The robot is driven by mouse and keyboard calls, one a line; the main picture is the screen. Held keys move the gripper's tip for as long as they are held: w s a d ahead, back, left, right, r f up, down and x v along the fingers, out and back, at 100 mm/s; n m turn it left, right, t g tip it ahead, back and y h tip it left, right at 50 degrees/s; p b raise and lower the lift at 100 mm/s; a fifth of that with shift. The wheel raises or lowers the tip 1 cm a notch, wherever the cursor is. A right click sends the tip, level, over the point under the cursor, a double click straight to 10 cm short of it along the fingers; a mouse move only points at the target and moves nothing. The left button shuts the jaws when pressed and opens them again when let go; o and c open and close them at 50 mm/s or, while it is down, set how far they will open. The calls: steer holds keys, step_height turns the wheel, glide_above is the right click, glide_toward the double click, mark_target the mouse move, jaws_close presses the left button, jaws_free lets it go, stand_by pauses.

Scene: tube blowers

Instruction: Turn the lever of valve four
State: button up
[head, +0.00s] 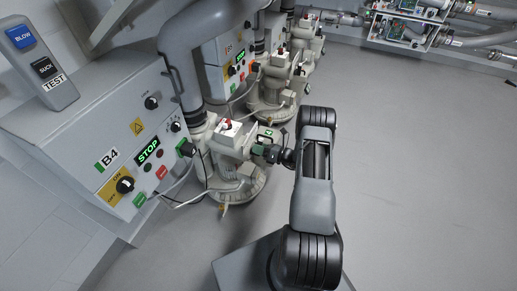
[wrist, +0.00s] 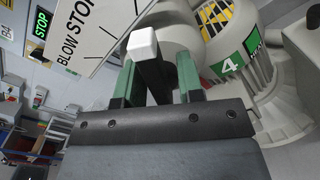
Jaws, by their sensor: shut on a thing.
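In the wrist view, the lever (wrist: 142,43) is a dark bar with a white square end. It stands between the two green fingers of my gripper (wrist: 157,82), which is shut on it. Beside it is a white plate (wrist: 85,30) lettered "BLOW STOP"; any further lettering is cut off or hidden. The blower behind carries a green label "4" (wrist: 231,66). In the head view, my gripper (head: 262,150) is at the right side of the nearest blower (head: 228,138), by panel B4; the lever is too small to make out there.
The grey control panel marked B4 (head: 110,158) stands at the left, with a lit green "STOP" sign, knobs and buttons. A BLOW/SUCK test box (head: 45,65) sits on top. More blowers (head: 275,85) stand behind. Cables hang between panel and blower. The floor (head: 420,170) at the right is clear.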

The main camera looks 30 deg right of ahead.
steer(key=shift+s+f+m, duration=0.1)
steer(key=shift+f+m, duration=0.25)
steer(key=shift+m, duration=0.65)
steer(key=o, duration=0.6)
steer(key=shift+d+r, duration=0.15)
steer(key=shift+s+d, duration=0.25)
steer(key=p+v, duration=0.2)
steer(key=v, duration=1.1)
